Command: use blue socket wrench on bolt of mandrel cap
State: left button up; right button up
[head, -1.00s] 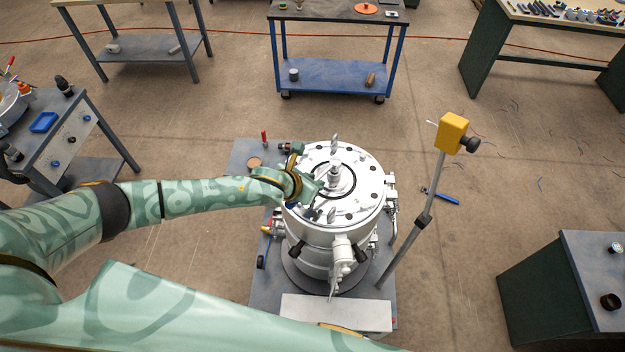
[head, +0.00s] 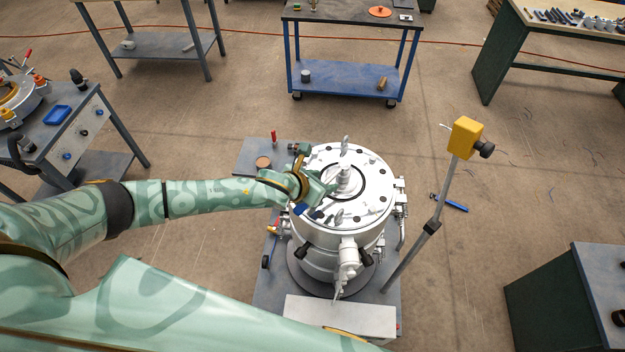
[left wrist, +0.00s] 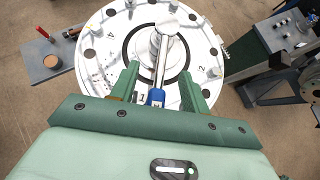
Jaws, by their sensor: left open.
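The blue socket wrench shows best in the left wrist view, with its blue handle (left wrist: 156,97) between my fingers and its silver shaft (left wrist: 161,62) reaching to the middle of the drum top. Its far end meets the central mandrel cap (left wrist: 166,30); I cannot tell whether it sits on the bolt. My left gripper (left wrist: 159,72) is open, one finger on each side of the wrench with gaps. In the head view the left gripper (head: 318,193) is over the left part of the drum top, and the mandrel cap (head: 343,180) stands at its centre. My right gripper is out of view.
The round metal drum (head: 375,207) stands on a grey base plate (head: 262,152). A yellow box on a slanted pole (head: 466,138) stands to its right. A blue cart (head: 350,77) and workbenches surround the open floor.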

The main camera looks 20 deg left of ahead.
pick_arm(q)
jog(key=v, duration=1.6)
